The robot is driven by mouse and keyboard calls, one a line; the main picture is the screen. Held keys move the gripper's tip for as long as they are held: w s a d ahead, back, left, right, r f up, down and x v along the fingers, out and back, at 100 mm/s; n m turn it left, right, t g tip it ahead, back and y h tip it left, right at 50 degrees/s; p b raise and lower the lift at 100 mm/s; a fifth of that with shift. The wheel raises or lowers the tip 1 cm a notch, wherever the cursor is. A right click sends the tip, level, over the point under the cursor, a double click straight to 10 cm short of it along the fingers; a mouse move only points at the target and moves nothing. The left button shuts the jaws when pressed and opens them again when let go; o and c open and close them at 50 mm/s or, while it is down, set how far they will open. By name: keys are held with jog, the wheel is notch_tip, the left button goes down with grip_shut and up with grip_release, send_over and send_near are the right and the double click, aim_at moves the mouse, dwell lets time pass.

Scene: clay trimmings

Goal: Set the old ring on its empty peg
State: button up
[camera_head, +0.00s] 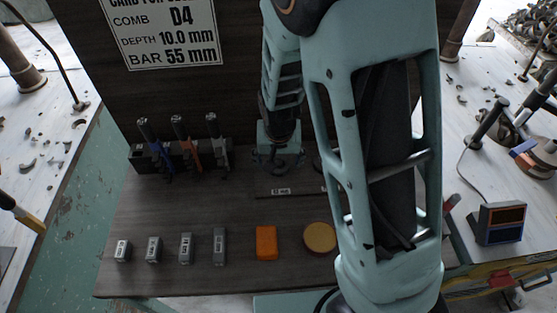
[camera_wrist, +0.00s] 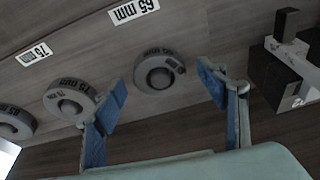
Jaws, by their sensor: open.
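In the wrist view, a grey ring (camera_wrist: 158,72) with upside-down lettering that seems to read 65 mm lies between and beyond my open fingers. Two more grey rings (camera_wrist: 72,97) (camera_wrist: 15,122) lie to its left. Each of the nearer two has a round knob or peg end in its middle. My gripper (camera_wrist: 163,88) has its blue-padded fingers wide apart with nothing between the pads. In the head view my gripper (camera_head: 278,160) is over the back of the dark bench, and the rings are hidden by my arm. I cannot tell which ring is the old one, and no empty peg shows.
Labels 65 mm (camera_wrist: 133,10) and 75 mm (camera_wrist: 34,54) lie by the rings. A metal block (camera_wrist: 295,65) with a dark post is at right. On the bench (camera_head: 225,205) are upright tools (camera_head: 177,145), small grey blocks (camera_head: 186,248), an orange block (camera_head: 266,242) and a round tan piece (camera_head: 320,237).

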jog(key=v, duration=1.2)
